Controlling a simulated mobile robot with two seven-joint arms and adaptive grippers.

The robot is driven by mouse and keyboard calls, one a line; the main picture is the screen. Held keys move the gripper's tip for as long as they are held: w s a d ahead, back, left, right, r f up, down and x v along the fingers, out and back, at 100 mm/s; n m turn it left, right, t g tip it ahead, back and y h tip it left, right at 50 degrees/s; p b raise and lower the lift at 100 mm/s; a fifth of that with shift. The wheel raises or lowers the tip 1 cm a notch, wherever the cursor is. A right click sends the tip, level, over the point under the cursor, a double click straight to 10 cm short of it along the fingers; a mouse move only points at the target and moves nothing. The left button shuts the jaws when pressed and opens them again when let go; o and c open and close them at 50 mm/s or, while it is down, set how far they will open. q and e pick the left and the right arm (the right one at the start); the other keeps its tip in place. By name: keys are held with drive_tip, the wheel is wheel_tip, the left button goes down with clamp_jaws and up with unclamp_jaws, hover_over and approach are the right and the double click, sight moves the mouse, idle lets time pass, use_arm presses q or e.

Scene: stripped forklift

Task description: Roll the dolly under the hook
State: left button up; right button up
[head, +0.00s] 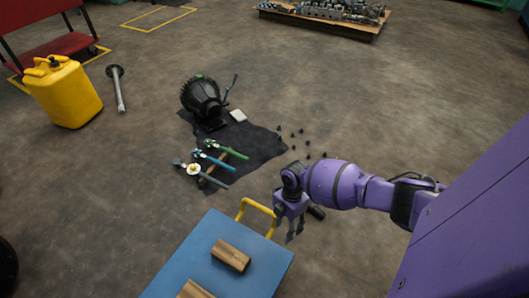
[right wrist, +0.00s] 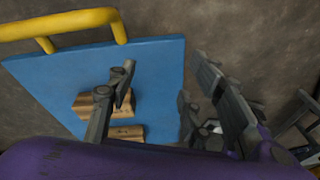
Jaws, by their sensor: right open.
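The dolly is a flat blue platform (head: 205,250) with a yellow handle (head: 257,207) at its far edge. In the right wrist view the blue deck (right wrist: 155,60) lies beyond my fingers, and the yellow handle (right wrist: 62,22) crosses the upper left. My right gripper (head: 293,232) points down beside the handle's right end, with open, empty fingers. In the right wrist view the gripper (right wrist: 170,90) shows its two fingers spread, with the handle off to the upper left, not between them. My left gripper is out of view. No hook shows.
Two wooden blocks (head: 231,255) lie on the deck. Beyond it, a dark mat (head: 248,148) holds tools and a black machine part (head: 202,98), with small dark pieces beside it. A yellow jerrycan (head: 65,91) stands at left. Floor on the right is mostly clear.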

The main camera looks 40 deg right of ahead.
drive_tip(key=w+d+r+n+b, duration=0.1)
drive_tip(key=w+d+r+b, duration=0.1)
drive_tip(key=w, duration=0.4)
drive_tip(key=w+d+r+n+b, duration=0.1)
drive_tip(key=w+d+r+b, duration=0.1)
drive_tip(key=w+b, duration=0.3)
drive_tip(key=w+d+r+n+y+b, duration=0.1)
drive_tip(key=w+d+r+b, duration=0.1)
drive_tip(key=w, duration=0.5)
drive_tip(key=shift+w+d+r+b, duration=0.15)
drive_tip(key=shift+w+d+b, duration=0.25)
drive_tip(key=shift+d+b, duration=0.2)
